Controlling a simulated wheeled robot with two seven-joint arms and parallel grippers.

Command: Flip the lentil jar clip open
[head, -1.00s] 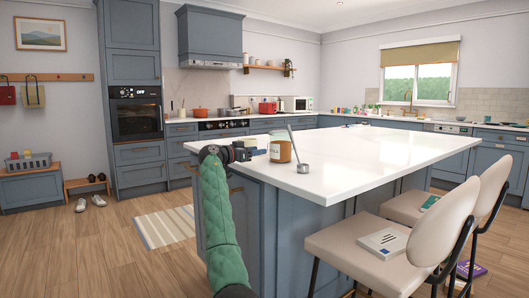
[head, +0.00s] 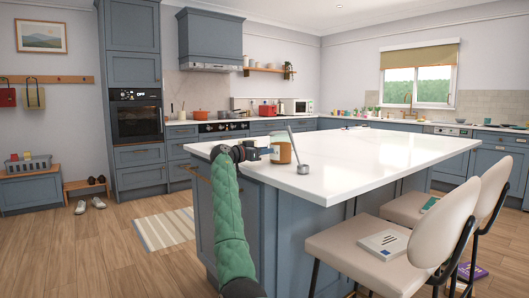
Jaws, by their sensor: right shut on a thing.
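The lentil jar (head: 282,153) stands upright near the left end of the white island top. It is clear, with orange-brown contents and a pale label. My right gripper (head: 266,151) is at the jar's left side. It is shut on a small part there, which looks like the lentil jar clip. The clip is too small and too much covered by the fingers to tell its position. My left gripper is out of view.
A metal ladle (head: 302,167) stands close to the right of the jar, its handle leaning up towards it. The island top (head: 390,150) is mostly clear to the right. Two chairs stand at the right, the nearer with a book (head: 384,243) on its seat.

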